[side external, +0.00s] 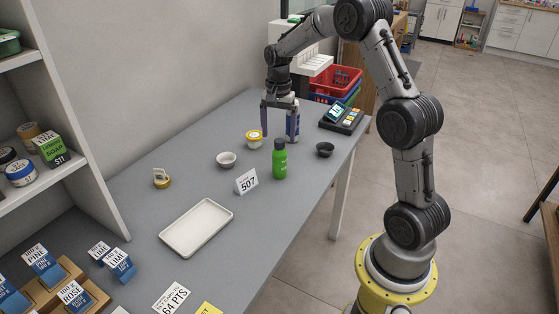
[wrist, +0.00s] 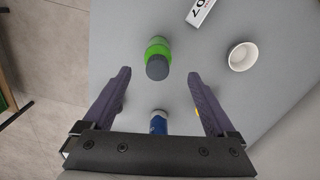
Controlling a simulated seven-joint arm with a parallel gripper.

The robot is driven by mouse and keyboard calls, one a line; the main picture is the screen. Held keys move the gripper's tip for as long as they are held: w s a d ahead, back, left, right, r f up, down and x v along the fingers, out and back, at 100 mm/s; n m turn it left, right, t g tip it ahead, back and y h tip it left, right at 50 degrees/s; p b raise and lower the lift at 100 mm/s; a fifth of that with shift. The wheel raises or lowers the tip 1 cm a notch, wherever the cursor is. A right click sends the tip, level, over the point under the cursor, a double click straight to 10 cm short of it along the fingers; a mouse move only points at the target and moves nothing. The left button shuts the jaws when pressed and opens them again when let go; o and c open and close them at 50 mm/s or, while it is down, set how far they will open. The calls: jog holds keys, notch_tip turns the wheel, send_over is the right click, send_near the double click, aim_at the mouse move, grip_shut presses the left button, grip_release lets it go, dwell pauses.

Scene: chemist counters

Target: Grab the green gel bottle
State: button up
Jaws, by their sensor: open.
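The green gel bottle (side external: 280,160) stands upright on the grey counter, with a dark grey cap. In the wrist view the bottle (wrist: 159,48) is seen from above, just past the fingertips and roughly centred between them. My gripper (side external: 279,136) points down over the counter, open and empty, behind the bottle in the side view. The gripper (wrist: 159,73) also shows its two spread purple-grey fingers in the wrist view. Neither finger appears to touch the green bottle.
A blue container (side external: 292,123) stands close by the fingers. A white tray (side external: 197,228) lies in front. A payment terminal (side external: 341,117) stands at the back.

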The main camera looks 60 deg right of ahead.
aim_at(279, 153)
jog(key=shift+s+a+f, duration=0.1)
jog(key=shift+f, duration=1.85)
jog(key=shift+s+f, duration=0.1)
jog(key=shift+f, duration=1.85)
grip_shut()
